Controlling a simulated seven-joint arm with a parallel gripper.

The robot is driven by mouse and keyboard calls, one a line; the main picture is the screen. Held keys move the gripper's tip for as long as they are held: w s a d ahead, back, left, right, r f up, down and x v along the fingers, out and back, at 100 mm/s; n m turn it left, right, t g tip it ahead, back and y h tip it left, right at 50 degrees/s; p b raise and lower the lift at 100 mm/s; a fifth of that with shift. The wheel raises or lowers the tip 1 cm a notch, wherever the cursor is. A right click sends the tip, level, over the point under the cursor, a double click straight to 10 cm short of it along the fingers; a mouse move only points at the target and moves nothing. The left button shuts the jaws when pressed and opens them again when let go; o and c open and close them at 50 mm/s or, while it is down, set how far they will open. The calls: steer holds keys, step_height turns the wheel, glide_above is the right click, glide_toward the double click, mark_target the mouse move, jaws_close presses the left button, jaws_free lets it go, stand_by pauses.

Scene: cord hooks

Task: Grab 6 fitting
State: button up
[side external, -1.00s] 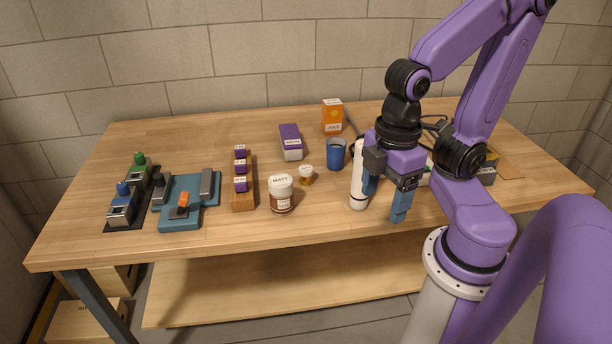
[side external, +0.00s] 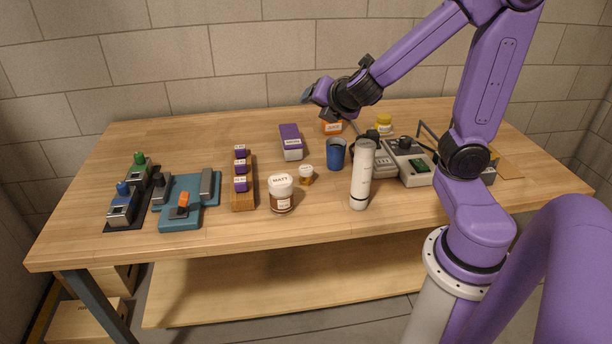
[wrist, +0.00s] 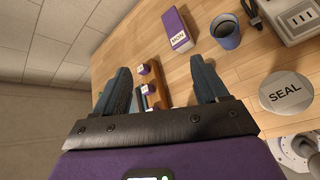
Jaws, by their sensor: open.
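Small purple blocks with white labels stand in a row on a wooden rack (side external: 243,201) left of the table's middle. The near block (side external: 240,185), the middle one (side external: 240,168) and the far one (side external: 240,151) all show. Their labels are too small to read, so I cannot tell which is the 6 fitting. In the wrist view a purple block (wrist: 143,69) and the rack (wrist: 151,98) appear between my fingers, well beyond them. My gripper (wrist: 160,85) is open and empty. In the side view my gripper (side external: 308,94) is raised above the back of the table.
A purple-and-white box (side external: 291,143), blue cup (side external: 336,155), labelled jar (side external: 281,196), small lidded jar (side external: 306,175) and tall white cylinder (side external: 361,178) stand right of the rack. A teal fixture (side external: 182,212) stands left. Grey devices (side external: 412,172) are right.

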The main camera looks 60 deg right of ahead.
mark_target(310, 176)
steer(key=w+d+f+n+t+y, duration=0.1)
steer(key=w+d+f+n+t, duration=0.15)
steer(key=w+n, duration=0.45)
steer(key=f+n, duration=0.1)
steer(key=f, duration=0.5)
steer(key=s+f, duration=0.1)
steer(key=f, duration=0.6)
steer(key=s+f+n, duration=0.1)
steer(key=f, duration=0.5)
steer(key=shift+d+f+n, duration=0.15)
steer(key=shift+d+n, duration=0.15)
step_height(310, 176, down, 2)
steer(key=shift+x, duration=1)
steer(key=shift+w+d+f, duration=0.15)
steer(key=shift+w+f, duration=0.05)
steer(key=shift+w, duration=0.25)
steer(key=c, duration=1.1)
